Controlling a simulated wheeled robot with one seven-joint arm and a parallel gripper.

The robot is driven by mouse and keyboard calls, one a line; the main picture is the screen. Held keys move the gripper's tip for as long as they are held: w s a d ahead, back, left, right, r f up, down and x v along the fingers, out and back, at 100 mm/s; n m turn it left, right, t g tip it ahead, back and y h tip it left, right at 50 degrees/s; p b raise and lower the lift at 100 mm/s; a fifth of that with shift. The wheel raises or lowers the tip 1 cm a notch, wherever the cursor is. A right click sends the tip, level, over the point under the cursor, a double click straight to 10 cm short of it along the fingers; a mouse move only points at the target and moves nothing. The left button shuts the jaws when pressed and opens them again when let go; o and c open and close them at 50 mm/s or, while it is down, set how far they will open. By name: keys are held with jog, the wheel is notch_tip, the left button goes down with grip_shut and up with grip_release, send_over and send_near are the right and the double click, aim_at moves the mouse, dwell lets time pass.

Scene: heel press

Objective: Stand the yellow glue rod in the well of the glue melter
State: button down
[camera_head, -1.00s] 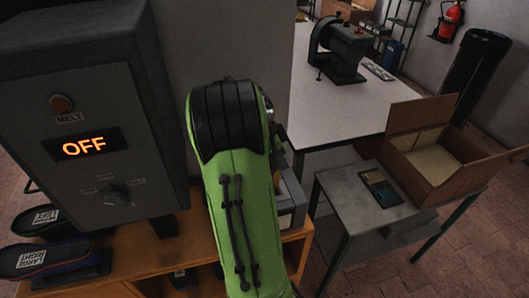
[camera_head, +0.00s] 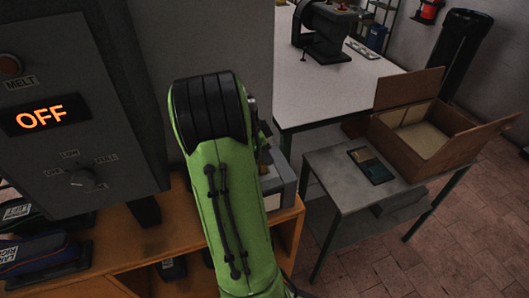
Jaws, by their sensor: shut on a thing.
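A large dark grey cabinet with a MELT button, a lit orange OFF display and a knob (camera_head: 82,180) stands at the left; its label suggests the glue melter. A light grey box (camera_head: 284,190) sits on the orange wooden bench, partly hidden behind my green arm; I cannot tell whether it belongs to the melter. The well does not show. My arm fills the middle and hides my gripper and whatever it holds; only small dark and metallic bits show at the arm's right edge. The yellow glue rod cannot be made out.
The orange bench (camera_head: 125,245) carries dark shoes (camera_head: 40,262) at the left. A white table (camera_head: 340,90) with a black machine (camera_head: 325,30) is behind.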

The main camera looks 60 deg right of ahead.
jog(key=shift+f+b, duration=0.4)
jog(key=shift+f, duration=0.2)
jog(key=c, duration=0.8)
grip_release()
jog(key=shift+r, duration=0.15)
jog(key=p+v, duration=0.4)
jog(key=v, duration=1.1)
jog(key=shift+w+a+r+p, duration=0.1)
jog(key=shift+r+p, duration=0.2)
jog(key=shift+p, duration=0.05)
